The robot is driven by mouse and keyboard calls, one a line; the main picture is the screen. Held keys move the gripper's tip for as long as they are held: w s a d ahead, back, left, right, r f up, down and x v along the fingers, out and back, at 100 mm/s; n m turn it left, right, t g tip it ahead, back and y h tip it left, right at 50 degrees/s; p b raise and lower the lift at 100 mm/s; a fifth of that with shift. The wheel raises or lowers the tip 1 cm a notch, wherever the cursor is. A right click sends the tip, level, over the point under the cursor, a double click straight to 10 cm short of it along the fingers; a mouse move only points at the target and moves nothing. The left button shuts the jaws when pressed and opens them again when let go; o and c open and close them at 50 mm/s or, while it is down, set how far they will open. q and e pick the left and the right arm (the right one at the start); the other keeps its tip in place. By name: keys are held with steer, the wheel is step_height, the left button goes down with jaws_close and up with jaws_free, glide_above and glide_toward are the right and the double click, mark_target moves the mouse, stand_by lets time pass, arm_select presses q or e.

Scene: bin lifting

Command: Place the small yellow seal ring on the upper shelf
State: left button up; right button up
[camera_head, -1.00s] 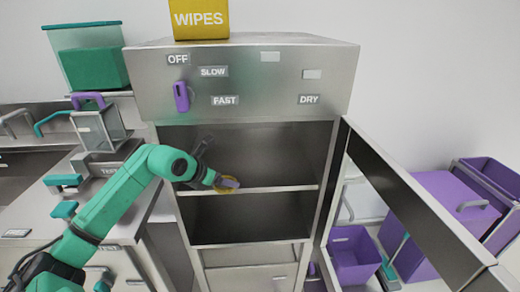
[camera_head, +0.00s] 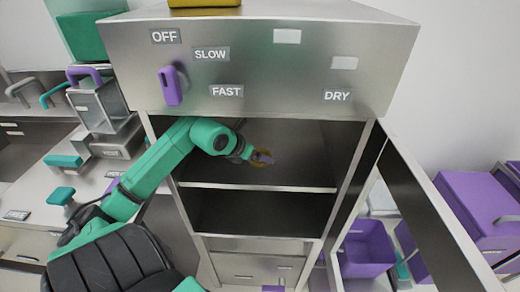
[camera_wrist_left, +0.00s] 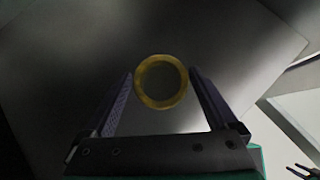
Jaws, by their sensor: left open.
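The small yellow seal ring (camera_head: 260,163) is in the upper compartment of the open metal cabinet, at the tips of my left gripper (camera_head: 262,156). In the left wrist view the ring (camera_wrist_left: 161,103) shows as a full circle between the two dark fingertips. The fingers stand apart as wide as the ring, one close on each side; contact is hard to tell. My left gripper is open. The upper shelf (camera_head: 300,188) is below the ring, and I cannot tell whether the ring touches it.
The cabinet's control panel (camera_head: 260,115) is just above my left arm. Its open door (camera_head: 440,215) swings out to the right, near purple bins (camera_head: 368,250). A counter (camera_head: 25,190) with handled containers is at the left. The upper compartment otherwise looks empty.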

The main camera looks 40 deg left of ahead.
arm_select(q)
steer(key=shift+s+r, duration=0.1)
steer(key=shift+s, duration=0.05)
steer(key=shift+w, duration=0.25)
steer(key=s+b, duration=0.1)
steer(key=s, duration=0.3)
steer(key=s+b, duration=0.2)
steer(key=s, duration=0.2)
steer(key=s+b, duration=0.1)
steer(key=s, duration=0.3)
steer(key=shift+s+r, duration=0.25)
steer(key=shift+s, duration=0.2)
arm_select(e)
steer(key=f, duration=0.3)
steer(key=s+f, duration=0.1)
steer(key=shift+d+f, duration=0.25)
